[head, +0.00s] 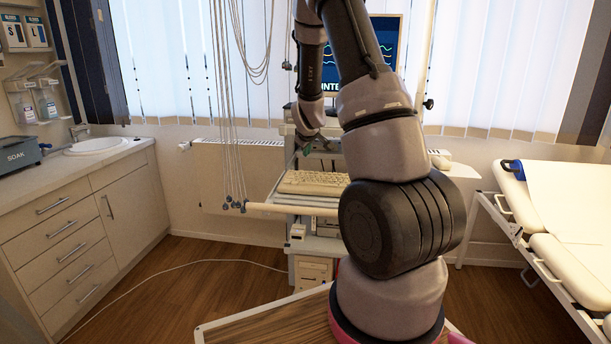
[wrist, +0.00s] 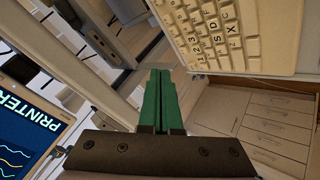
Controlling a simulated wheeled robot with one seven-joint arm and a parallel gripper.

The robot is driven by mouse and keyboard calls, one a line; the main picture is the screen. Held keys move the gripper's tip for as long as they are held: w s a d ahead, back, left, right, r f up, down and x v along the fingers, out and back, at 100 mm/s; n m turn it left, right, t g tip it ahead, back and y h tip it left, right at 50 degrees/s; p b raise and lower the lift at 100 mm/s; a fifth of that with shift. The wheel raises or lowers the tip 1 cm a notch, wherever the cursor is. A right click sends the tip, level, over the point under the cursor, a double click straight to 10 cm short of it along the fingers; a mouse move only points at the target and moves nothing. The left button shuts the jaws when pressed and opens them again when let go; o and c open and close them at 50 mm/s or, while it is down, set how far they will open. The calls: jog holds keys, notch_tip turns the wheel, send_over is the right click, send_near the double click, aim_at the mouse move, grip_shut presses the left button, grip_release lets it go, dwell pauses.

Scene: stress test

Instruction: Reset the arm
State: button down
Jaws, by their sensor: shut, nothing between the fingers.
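My arm (head: 385,140) rises from its base at the lower centre of the head view and bends over at the top, with its far part hanging down. My gripper (wrist: 160,75) shows in the wrist view with its two green fingers together and nothing between them. In the head view the gripper is small and partly hidden at the end of the hanging link, above and behind the keyboard. The keyboard (head: 313,183) lies on the cart's shelf; it also shows close by at the upper right of the wrist view (wrist: 225,35).
The cart (head: 312,245) carries a monitor (head: 384,45) with coloured traces, partly behind my arm. Hanging cables (head: 228,110) are left of the cart. A counter with a sink (head: 97,146) stands at the left, a padded bed (head: 570,265) at the right. Floor between counter and cart is mostly open.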

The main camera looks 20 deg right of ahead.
dwell(0.6)
jog(key=s+a+r+m+y, duration=0.2)
jog(key=s+a+r, duration=0.3)
jog(key=s+r, duration=0.3)
jog(key=s+a+r+m+y, duration=0.1)
jog(key=s+a+r+m, duration=0.3)
jog(key=r, duration=0.5)
jog(key=s+a+r+m+y, duration=0.1)
jog(key=s+a+r, duration=0.2)
jog(key=s, duration=0.9)
jog(key=s+a+r+m+g+y, duration=0.1)
jog(key=s+a+r, duration=0.3)
jog(key=s, duration=0.7)
jog(key=shift+s+a+m+y, duration=0.3)
jog(key=shift+s+a, duration=0.05)
jog(key=shift+a, duration=0.7)
